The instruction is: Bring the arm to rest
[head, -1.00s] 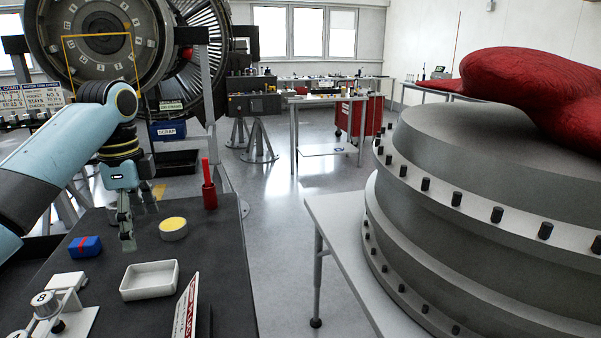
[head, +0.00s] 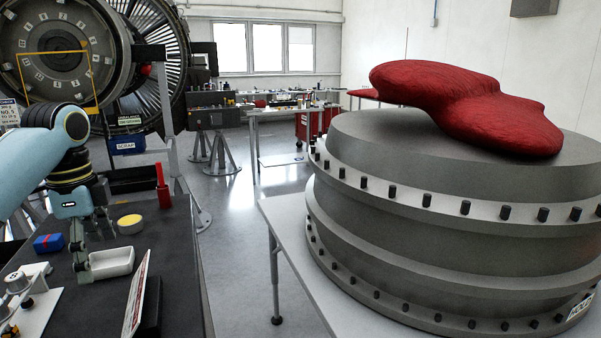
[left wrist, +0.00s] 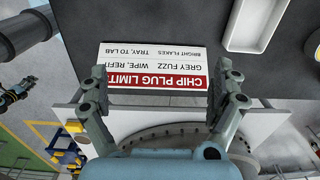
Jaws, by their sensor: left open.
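My left arm comes in from the left in the head view, pale blue with black and yellow bands at the wrist. Its gripper (head: 82,262) hangs downward over the dark bench, in front of the left end of a white tray (head: 112,262). In the left wrist view the two fingers (left wrist: 162,74) stand wide apart with nothing between them. Beyond them is a red and white sign (left wrist: 152,66), upside down, lettered CHIP PLUG LIMIT. My right gripper is not in view.
The dark bench (head: 180,285) also holds a blue block with red (head: 48,243), a yellow-topped tin (head: 130,224), a red holder (head: 162,187) and a white fixture (head: 38,305). Right stands a large grey flanged casing (head: 440,220) with a red cover (head: 465,105).

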